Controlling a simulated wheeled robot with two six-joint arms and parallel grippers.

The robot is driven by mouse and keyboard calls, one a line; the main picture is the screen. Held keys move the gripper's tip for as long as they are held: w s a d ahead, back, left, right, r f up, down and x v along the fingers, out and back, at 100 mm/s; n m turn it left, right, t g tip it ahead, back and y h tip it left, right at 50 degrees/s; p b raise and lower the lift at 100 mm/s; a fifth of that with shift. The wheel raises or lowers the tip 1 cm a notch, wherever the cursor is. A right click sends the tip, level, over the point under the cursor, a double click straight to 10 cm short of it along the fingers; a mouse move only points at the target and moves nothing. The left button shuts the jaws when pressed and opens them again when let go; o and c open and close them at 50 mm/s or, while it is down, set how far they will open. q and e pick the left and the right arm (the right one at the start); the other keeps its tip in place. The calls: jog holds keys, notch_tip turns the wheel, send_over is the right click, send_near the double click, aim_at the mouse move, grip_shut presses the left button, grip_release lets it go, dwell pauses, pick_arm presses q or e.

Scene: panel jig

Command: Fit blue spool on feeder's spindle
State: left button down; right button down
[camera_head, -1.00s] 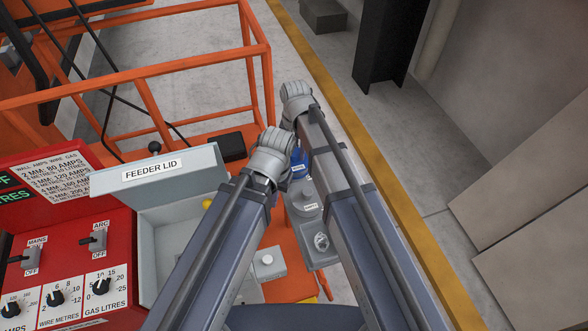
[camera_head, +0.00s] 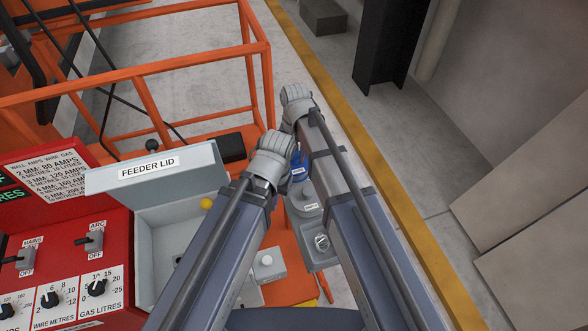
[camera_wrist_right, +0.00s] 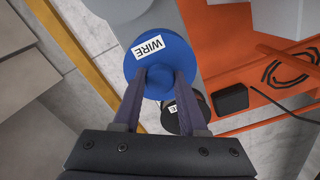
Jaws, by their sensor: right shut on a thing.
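The blue spool (camera_wrist_right: 178,58) has a white WIRE label and is between the two fingers of my right gripper (camera_wrist_right: 168,82) in the right wrist view. The gripper is shut on it. In the head view a blue labelled part (camera_head: 298,169) shows between my two arms, partly hidden by them. The feeder is an open grey box (camera_head: 160,238) with its FEEDER LID (camera_head: 150,172) raised. A yellow knob (camera_head: 207,203) shows inside it. I cannot make out the spindle clearly. My left wrist (camera_head: 270,162) is right of the feeder; its fingers are hidden.
A black spool (camera_wrist_right: 182,114) with a label lies beyond the blue one in the right wrist view. Grey labelled parts (camera_head: 306,198) stand below the blue one in the head view. A red control panel (camera_head: 105,225) is at left, an orange rail frame (camera_head: 150,90) behind.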

jog(key=shift+f+b, duration=0.85)
jog(key=shift+f, duration=0.05)
jog(key=shift+c, duration=1.8)
grip_release()
jog(key=shift+r, duration=0.15)
notch_tip(320, 180, up, 9)
jog(key=p, duration=0.9)
